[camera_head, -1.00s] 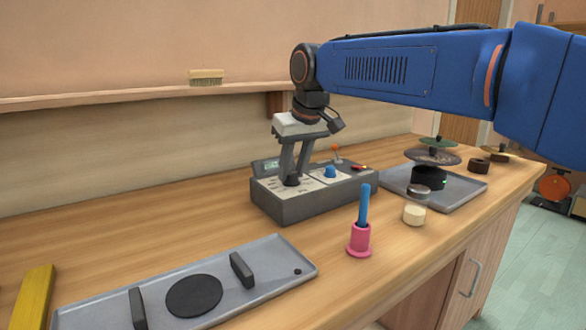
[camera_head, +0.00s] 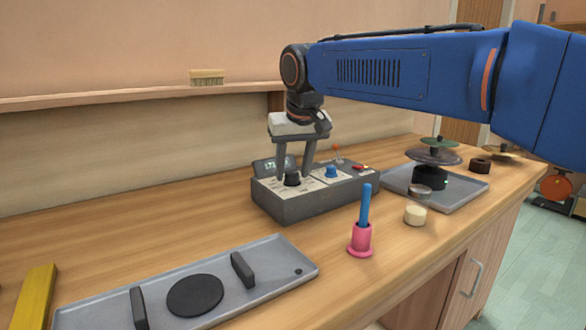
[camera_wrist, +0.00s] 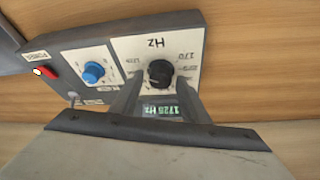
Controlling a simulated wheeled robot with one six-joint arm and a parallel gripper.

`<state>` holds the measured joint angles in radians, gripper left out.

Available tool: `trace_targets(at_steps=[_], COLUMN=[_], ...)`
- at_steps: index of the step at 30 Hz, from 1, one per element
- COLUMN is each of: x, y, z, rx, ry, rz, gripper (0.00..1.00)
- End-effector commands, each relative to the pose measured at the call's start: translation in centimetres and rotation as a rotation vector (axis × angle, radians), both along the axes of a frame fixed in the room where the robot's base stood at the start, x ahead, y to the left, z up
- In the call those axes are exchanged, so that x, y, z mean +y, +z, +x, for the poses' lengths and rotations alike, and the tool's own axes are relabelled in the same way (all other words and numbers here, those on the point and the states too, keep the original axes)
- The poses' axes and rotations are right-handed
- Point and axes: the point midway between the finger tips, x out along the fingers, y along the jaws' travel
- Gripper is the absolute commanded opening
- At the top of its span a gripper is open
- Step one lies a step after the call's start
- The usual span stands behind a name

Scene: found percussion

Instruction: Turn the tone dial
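The tone box (camera_head: 310,202) is a dark grey unit with a light top panel on the table. Its black dial (camera_wrist: 160,73), on a white panel marked Hz, sits between my fingertips in the wrist view. The dial also shows in the head view (camera_head: 292,180). A lit display (camera_wrist: 160,110) next to it seems to read 1725 Hz. My gripper (camera_head: 295,173) points down over the box. Its two fingers stand apart on either side of the dial, with a gap visible around it in the wrist view.
A blue knob (camera_wrist: 93,72) and a red switch (camera_wrist: 45,72) share the box top. A pink holder with a blue stick (camera_head: 361,240) and a cream cylinder (camera_head: 415,215) stand in front. Grey trays lie left (camera_head: 240,300) and right (camera_head: 460,192). The left rear table is clear.

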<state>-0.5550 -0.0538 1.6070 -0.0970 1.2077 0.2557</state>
Motion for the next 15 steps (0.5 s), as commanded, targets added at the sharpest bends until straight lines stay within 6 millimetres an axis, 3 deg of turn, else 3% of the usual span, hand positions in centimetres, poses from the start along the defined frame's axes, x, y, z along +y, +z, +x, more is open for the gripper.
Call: trace_targets(at_steps=[10, 15], x=[0.0, -0.2], y=[0.1, 1.5], z=[0.0, -0.5], rx=[-0.001, -0.002], ry=[0.001, 0.001], rz=[0.001, 0.001], gripper=[0.47, 0.47])
